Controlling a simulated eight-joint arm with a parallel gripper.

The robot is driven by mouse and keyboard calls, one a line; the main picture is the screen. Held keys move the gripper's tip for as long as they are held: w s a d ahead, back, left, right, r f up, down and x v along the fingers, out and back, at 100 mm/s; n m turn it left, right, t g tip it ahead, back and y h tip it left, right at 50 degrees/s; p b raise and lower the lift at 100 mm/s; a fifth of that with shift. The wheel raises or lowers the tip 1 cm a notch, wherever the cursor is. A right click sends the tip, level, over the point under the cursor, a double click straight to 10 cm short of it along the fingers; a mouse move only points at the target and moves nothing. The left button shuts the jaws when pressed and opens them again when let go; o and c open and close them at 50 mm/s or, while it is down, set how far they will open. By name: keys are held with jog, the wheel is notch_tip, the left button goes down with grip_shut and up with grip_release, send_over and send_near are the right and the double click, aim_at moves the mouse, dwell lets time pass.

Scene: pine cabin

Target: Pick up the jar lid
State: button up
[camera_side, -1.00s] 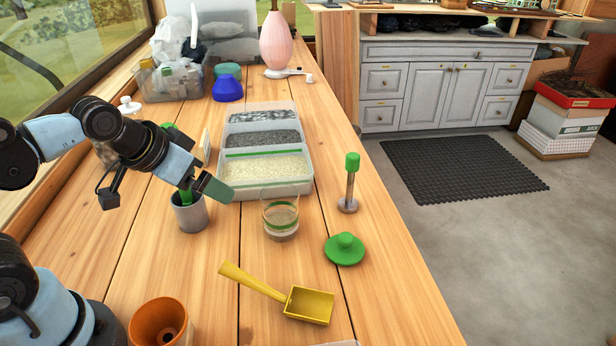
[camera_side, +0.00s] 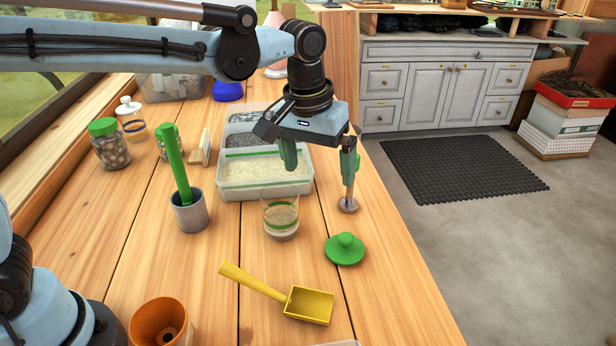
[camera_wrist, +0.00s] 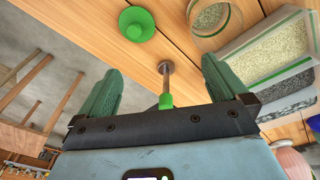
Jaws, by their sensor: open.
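The jar lid (camera_side: 345,248) is a green disc with a round knob, lying flat on the wooden table near its right edge. In the wrist view the lid (camera_wrist: 136,24) shows at the top, beyond my gripper's fingers. My gripper (camera_side: 318,165) is open and empty, pointing down above the table, behind the lid in the side view. The tamper (camera_side: 348,190), with a green handle and metal foot, stands upright by the right finger; in the wrist view it shows between the fingers (camera_wrist: 165,90). A glass jar (camera_side: 281,215) with a green band stands left of the lid.
A tray with compartments of sand and gravel (camera_side: 262,188) sits behind the jar. A yellow scoop (camera_side: 308,304) lies in front of the lid. A grey cup (camera_side: 189,213) holds a green-handled tool, and a terracotta pot (camera_side: 160,322) stands at front left. Table right of the scoop is clear.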

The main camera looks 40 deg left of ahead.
jog(key=w+d+f+g, duration=0.2)
jog(key=d+f, duration=0.1)
jog(key=d, duration=0.3)
send_over(346, 237)
jog(key=shift+y, duration=0.3)
jog(key=f, duration=0.7)
jog(key=shift+w+d, duration=0.15)
jog(key=shift+w, duration=0.2)
jog(key=shift+s+f, duration=0.2)
jog(key=shift+f, duration=1.15)
jog(key=shift+s+f, duration=0.15)
jog(key=shift+f, duration=1.2)
jog(key=shift+c, duration=0.3)
jog(key=c, duration=0.9)
